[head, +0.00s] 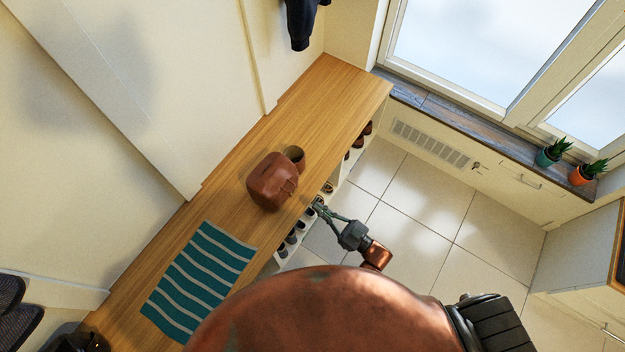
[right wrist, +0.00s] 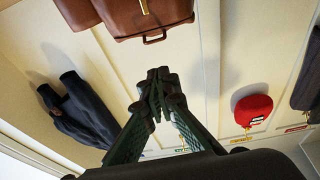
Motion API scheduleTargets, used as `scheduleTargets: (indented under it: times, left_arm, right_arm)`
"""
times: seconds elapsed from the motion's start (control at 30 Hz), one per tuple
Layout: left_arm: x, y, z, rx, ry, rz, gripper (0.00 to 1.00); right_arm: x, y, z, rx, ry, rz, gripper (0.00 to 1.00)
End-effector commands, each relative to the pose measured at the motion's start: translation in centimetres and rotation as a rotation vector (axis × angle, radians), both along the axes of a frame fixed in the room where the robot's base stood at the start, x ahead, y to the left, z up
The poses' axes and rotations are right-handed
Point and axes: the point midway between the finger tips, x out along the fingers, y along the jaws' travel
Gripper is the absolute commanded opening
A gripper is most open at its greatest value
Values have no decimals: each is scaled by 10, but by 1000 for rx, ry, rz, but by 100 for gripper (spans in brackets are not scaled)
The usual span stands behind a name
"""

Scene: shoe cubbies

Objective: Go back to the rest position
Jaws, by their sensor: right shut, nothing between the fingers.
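My right gripper (head: 317,203) is at the front edge of the wooden bench (head: 331,88), beside the shoe cubbies under it. In the right wrist view the fingers (right wrist: 158,75) are together and hold nothing. A brown leather bag (head: 271,181) stands on the bench just left of the gripper in the head view. Brown leather bags also show at the top of the right wrist view (right wrist: 150,18), beyond the fingertips. My left gripper is not in view.
A striped teal cloth (head: 202,277) lies on the bench. Shoes (head: 291,237) sit in the cubbies. Potted plants (head: 553,152) stand on the windowsill. The tiled floor (head: 420,204) is clear. Coats (right wrist: 85,112) and a red cap (right wrist: 252,109) hang on the wall.

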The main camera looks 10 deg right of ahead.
Motion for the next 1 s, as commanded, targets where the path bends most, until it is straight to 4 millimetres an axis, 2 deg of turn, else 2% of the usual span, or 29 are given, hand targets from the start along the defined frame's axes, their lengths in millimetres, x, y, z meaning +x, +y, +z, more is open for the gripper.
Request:
scheduleTargets:
  times: [0.23,0.33,0.37,0.47,0.57,0.6,0.67,0.7,0.77,0.87,0.9,0.97,1.0]
  left_arm:
    - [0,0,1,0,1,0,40]
    - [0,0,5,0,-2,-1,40]
    - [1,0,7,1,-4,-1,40]
    - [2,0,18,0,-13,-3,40]
    - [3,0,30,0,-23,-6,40]
    - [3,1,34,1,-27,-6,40]
    - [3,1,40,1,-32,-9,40]
    - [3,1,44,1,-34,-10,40]
    - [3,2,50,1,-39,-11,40]
    - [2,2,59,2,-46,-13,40]
    - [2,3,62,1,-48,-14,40]
    - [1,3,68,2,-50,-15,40]
    - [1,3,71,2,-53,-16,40]
  right_arm:
    - [-1,-1,-2,-3,3,-3,0]
    - [0,-9,-15,-33,46,-31,0]
    - [0,-14,-23,-50,70,-47,0]
    - [-4,-38,-67,-137,196,-121,0]
    - [-23,-73,-125,-243,368,-209,0]
    - [-35,-86,-148,-284,439,-241,0]
    - [-57,-107,-181,-341,545,-283,0]
    - [-74,-120,-201,-375,614,-307,0]
    - [-103,-138,-229,-428,718,-340,0]
    - [-158,-164,-270,-502,888,-384,0]
    - [-183,-174,-284,-530,955,-398,0]
    - [-221,-186,-302,-569,1056,-414,0]
    - [-248,-193,-312,-593,1122,-423,0]
